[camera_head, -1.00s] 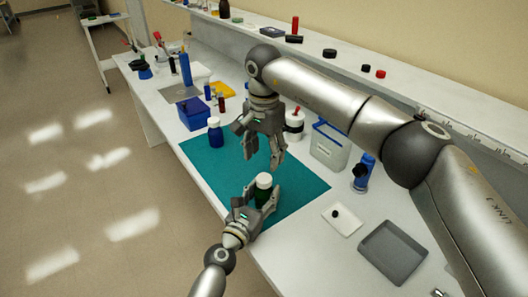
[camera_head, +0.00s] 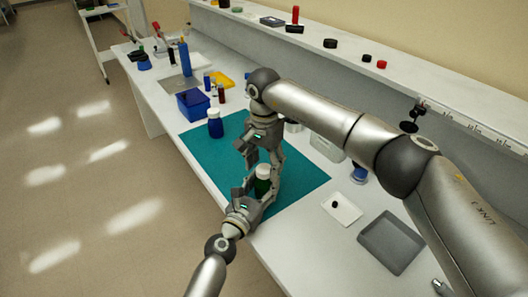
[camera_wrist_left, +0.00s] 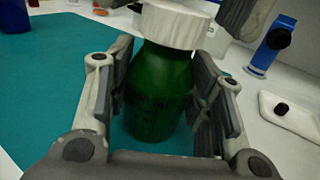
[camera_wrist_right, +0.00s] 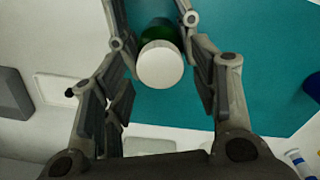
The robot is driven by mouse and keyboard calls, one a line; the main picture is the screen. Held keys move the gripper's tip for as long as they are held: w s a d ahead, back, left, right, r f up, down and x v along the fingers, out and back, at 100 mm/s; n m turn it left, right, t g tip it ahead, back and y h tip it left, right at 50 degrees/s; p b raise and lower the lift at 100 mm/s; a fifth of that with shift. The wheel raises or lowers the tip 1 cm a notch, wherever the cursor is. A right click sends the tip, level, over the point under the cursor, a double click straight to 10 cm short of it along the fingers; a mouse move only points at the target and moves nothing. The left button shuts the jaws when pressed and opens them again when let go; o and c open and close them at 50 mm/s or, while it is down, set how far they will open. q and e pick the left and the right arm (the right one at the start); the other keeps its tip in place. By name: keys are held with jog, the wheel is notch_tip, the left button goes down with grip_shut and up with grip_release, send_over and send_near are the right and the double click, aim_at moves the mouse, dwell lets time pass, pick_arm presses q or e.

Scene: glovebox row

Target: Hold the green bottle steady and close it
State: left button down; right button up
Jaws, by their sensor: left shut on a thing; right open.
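The green bottle (camera_head: 262,187) stands upright on the teal mat (camera_head: 210,156), with a white cap (camera_wrist_left: 172,24) on its top. I cannot tell whether the cap is tight. My left gripper (camera_head: 258,198) is shut around the bottle's body; the green glass (camera_wrist_left: 157,95) shows between its fingers in the left wrist view. My right gripper (camera_head: 262,163) is open above the bottle, pointing down. In the right wrist view the cap (camera_wrist_right: 160,67) lies between its spread fingers, with a gap on each side. The right fingers partly hide the bottle in the head view.
A blue bottle with a white cap (camera_head: 215,124) stands on the mat behind, near a blue bin (camera_head: 193,104). A small white dish with a black piece (camera_head: 344,212) and a grey tray (camera_head: 392,243) lie to the right. A clear bin (camera_head: 326,145) stands behind my right arm.

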jog(key=shift+f, duration=0.55)
